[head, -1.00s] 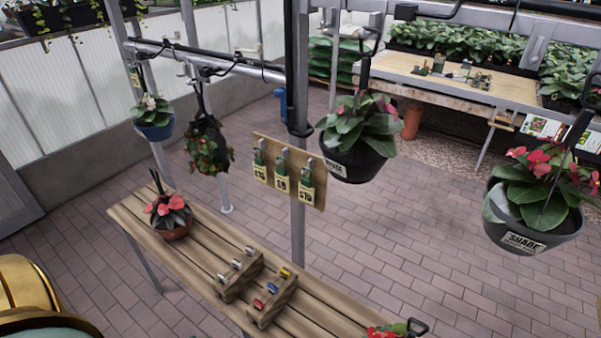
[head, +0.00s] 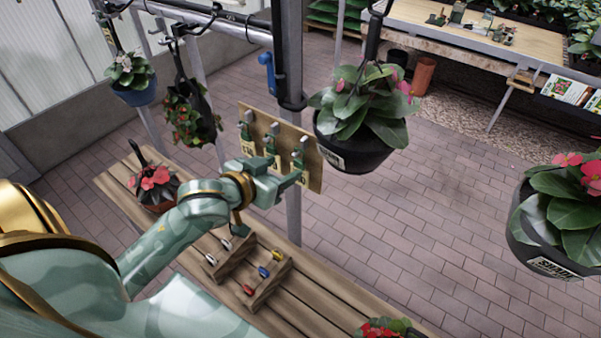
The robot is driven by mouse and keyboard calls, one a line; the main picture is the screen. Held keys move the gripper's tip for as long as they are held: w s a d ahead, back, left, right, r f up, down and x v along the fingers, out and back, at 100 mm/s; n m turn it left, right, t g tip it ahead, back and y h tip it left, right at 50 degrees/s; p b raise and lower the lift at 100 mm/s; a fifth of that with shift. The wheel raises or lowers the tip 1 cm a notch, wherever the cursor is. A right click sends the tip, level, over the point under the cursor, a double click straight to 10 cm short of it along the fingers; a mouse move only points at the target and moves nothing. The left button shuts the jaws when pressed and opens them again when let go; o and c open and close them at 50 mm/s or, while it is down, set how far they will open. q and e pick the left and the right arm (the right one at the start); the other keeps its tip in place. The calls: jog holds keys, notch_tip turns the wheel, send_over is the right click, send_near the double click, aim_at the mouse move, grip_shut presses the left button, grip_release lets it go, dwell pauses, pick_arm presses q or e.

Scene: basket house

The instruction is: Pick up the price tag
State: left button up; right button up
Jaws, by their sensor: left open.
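Several price tags with green tops hang from metal hooks on a wooden board (head: 314,178) fixed to a grey post. The left tag (head: 248,148), the middle tag (head: 271,147) and the right tag (head: 298,157) show in the head view. My left gripper (head: 283,172) is open in front of the lower part of the board, close to the middle and right tags. It hides the lower parts of those tags. I cannot tell whether it touches one. My right gripper is not in view.
A slatted wooden table (head: 330,304) below the board holds a potted red flower (head: 153,187) and a wooden rack (head: 262,291) with small coloured pieces. A black hanging pot (head: 350,156) is right of the board. Another hanging pot (head: 535,247) is at far right.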

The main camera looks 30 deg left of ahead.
aim_at(299, 160)
pick_arm(q)
jog(key=x, duration=0.5)
jog(key=b+x, duration=0.1)
jog(key=x, duration=0.1)
jog(key=shift+w+a+f, duration=0.2)
jog(key=shift+a+f, duration=0.05)
jog(key=shift+f, duration=0.15)
jog(key=shift+s+r, duration=0.1)
jog(key=c, duration=0.8)
